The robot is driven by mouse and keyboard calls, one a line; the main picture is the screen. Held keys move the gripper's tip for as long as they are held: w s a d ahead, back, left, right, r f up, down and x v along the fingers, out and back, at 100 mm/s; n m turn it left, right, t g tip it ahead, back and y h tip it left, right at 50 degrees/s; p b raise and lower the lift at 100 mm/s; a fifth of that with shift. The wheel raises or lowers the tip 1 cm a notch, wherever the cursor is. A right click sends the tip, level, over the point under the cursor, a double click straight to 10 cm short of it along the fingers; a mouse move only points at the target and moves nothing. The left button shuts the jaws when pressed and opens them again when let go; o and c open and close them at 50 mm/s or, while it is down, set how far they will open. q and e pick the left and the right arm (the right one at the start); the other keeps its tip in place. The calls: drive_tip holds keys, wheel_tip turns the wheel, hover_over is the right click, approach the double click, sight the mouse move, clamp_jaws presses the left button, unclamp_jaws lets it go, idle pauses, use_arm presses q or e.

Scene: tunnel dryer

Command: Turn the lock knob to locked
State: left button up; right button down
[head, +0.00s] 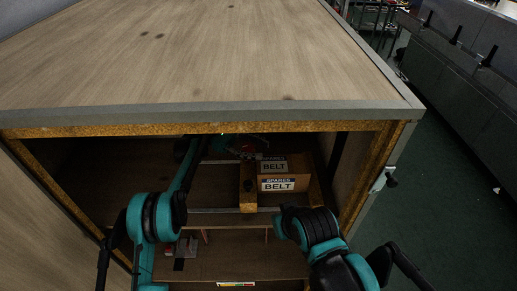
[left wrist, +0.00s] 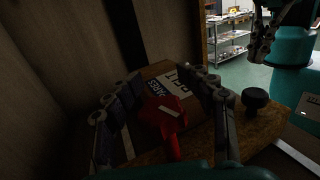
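My left gripper (left wrist: 168,82) is open, one finger on each side of the red knob. Gaps show between knob and fingers; I see no grip. In the head view my left gripper (head: 228,146) is dark and partly hidden inside. A dark jointed part, seemingly my right gripper (left wrist: 262,38), shows at the upper right; its finger state is unclear.
A cardboard box labelled SPARES BELT (head: 284,184) stands inside the opening. A wooden block (head: 248,200) beside it carries a black knob (left wrist: 255,97). The wooden top (head: 200,60) overhangs the opening. A latch (head: 384,180) is on the right edge. Green floor lies right.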

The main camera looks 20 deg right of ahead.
use_arm(q)
wheel_tip(320, 180, up, 10)
idle(0.7)
drive_tip(key=shift+o, duration=0.4)
